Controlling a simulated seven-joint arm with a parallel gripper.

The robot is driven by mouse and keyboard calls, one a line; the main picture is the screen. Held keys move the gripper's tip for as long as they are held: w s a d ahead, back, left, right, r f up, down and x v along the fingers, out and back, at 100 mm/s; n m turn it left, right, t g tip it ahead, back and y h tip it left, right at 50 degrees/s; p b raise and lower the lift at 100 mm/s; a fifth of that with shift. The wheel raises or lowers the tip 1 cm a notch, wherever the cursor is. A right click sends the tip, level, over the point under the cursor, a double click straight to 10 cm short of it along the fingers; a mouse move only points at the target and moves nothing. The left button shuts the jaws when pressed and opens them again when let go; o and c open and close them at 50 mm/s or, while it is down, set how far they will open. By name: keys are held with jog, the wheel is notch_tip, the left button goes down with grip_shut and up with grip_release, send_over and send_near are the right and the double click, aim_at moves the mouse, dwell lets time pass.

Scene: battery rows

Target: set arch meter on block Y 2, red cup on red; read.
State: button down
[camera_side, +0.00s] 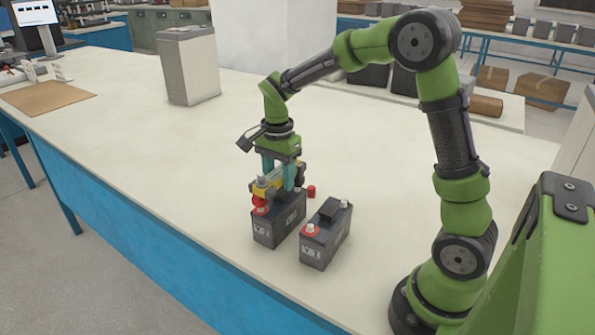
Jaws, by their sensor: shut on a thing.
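My gripper (279,178) is shut on the yellow arch meter (265,187), which is at the top of the left dark battery block (278,223). The meter's red cup (258,201) is at the block's near-left end, just over or touching the red-ringed terminal (260,211); I cannot tell which. The fingers hide part of the meter, and its reading is not legible. The right battery block (326,237) stands beside it, with a red-ringed terminal (310,229) at its near end.
A tall grey battery case (189,66) stands at the back left, and a brown mat (47,98) lies at far left. The white bench (150,150) is clear left of the blocks; its front edge is close to them.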

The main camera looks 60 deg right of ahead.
aim_at(278, 171)
jog(key=shift+f, duration=0.95)
jog(key=shift+c, duration=2.2)
grip_release()
notch_tip(278, 171, up, 17)
jog(key=s+a+f+n+t+y, duration=0.1)
jog(key=s+a+f+n+t, duration=0.1)
jog(key=s+n, duration=0.5)
jog(key=s+a+f+n+t+y, duration=0.1)
jog(key=s+a+f+n+t, duration=0.1)
jog(key=s+a+n+t, duration=0.3)
jog(key=s+a+n, duration=0.1)
jog(key=s, duration=0.3)
jog(key=shift+s+a+n, duration=0.25)
jog(key=shift+s+n, duration=0.1)
jog(key=shift+n, duration=0.05)
